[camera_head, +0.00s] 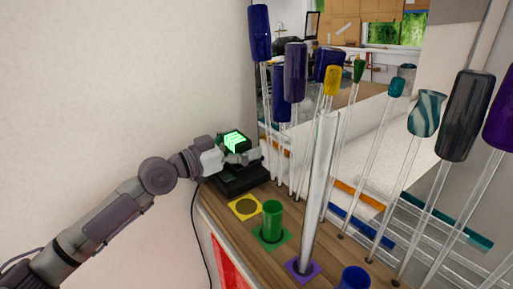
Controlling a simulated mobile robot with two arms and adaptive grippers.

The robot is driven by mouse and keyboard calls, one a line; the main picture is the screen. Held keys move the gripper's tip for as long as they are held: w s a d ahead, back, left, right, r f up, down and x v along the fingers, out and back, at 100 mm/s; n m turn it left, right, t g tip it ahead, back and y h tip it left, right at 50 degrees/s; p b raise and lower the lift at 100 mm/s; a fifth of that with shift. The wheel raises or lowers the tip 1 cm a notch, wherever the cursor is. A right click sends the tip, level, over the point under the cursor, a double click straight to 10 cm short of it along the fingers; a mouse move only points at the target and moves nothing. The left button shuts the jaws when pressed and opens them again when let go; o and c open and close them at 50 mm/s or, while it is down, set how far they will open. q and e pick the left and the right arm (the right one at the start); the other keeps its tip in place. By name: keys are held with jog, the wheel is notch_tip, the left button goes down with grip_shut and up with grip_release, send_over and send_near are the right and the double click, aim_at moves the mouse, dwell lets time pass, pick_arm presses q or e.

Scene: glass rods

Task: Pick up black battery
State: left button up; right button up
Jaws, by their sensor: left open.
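A black battery (232,134) with glowing green bars on its top stands on a black base (241,183) at the far left end of the wooden shelf. My left gripper (246,157) is open and right at the battery, with its fingers in front of the battery's near side. I cannot tell if the fingers touch it. The lower part of the battery is hidden by the gripper. My right gripper is not in view.
Yellow, green and purple squares mark the wooden shelf (255,222). A green cup (272,220) and a blue cup (354,279) stand there. Several tall glass rods with coloured bottles, such as a purple one (295,72), rise close to the right. A white wall (110,80) is at left.

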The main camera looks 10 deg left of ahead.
pick_arm(q)
jog(key=shift+a, duration=0.15)
jog(key=shift+s+a, duration=0.3)
jog(key=shift+a, duration=0.4)
jog(key=shift+c, duration=0.4)
jog(key=shift+s, duration=0.1)
jog(key=shift+c, duration=1.4)
jog(key=shift+d, duration=0.3)
jog(key=c, duration=0.5)
jog(key=shift+w, duration=0.2)
jog(key=c, duration=0.6)
jog(key=shift+a+r, duration=0.1)
jog(key=shift+c, duration=1)
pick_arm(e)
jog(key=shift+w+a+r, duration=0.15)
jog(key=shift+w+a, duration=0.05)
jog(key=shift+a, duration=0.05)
